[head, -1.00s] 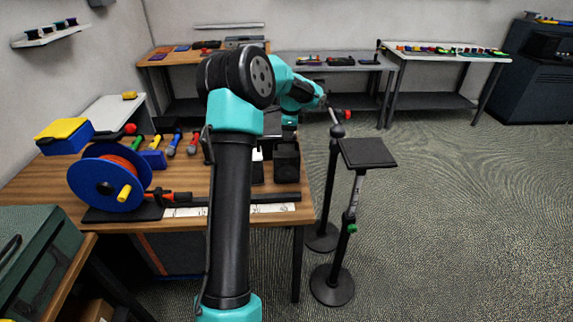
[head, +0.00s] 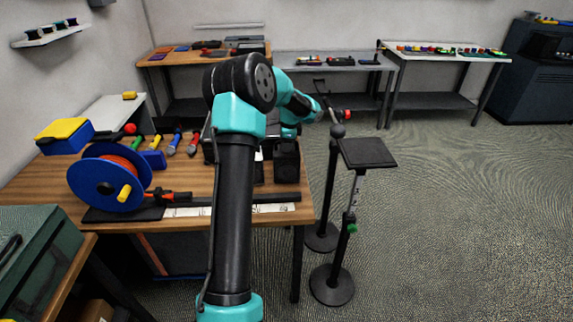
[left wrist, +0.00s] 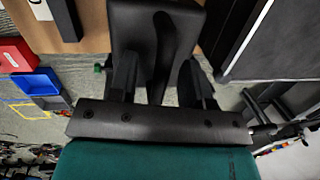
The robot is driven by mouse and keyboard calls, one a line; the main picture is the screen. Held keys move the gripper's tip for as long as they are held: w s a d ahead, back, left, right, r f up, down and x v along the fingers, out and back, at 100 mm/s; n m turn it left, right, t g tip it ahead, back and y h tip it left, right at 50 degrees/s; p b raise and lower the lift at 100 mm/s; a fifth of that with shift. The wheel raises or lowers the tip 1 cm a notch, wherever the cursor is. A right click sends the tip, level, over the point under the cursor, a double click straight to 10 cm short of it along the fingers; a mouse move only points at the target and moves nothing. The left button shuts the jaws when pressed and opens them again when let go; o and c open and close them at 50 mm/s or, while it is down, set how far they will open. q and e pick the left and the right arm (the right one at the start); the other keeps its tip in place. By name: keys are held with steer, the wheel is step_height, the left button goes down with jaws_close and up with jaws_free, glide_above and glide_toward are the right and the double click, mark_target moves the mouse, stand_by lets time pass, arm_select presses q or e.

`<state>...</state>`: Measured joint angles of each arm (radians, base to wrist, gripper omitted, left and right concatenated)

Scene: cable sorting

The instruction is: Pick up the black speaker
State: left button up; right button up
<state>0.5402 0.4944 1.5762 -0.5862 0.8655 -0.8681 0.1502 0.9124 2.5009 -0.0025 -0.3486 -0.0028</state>
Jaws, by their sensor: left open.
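The black speaker (head: 287,166) stands upright near the right edge of the wooden table in the head view. My left gripper (head: 289,138) is just above it, pointing down, partly hidden by my own wrist. In the left wrist view the open fingers (left wrist: 158,78) point toward the black speaker (left wrist: 150,20), which fills the space beyond and between them. Whether the fingers touch it cannot be told. My right gripper is not in view.
A blue cable reel (head: 108,178), several screwdrivers and a long black bar (head: 280,197) lie on the table (head: 30,190). Two black stands are close by on the right, one with a flat square top (head: 368,152). Open floor lies farther right.

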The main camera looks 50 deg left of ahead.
arm_select(q)
steer(key=shift+c, duration=0.4)
jaws_close()
steer(key=shift+r, duration=0.1)
stand_by(1.0)
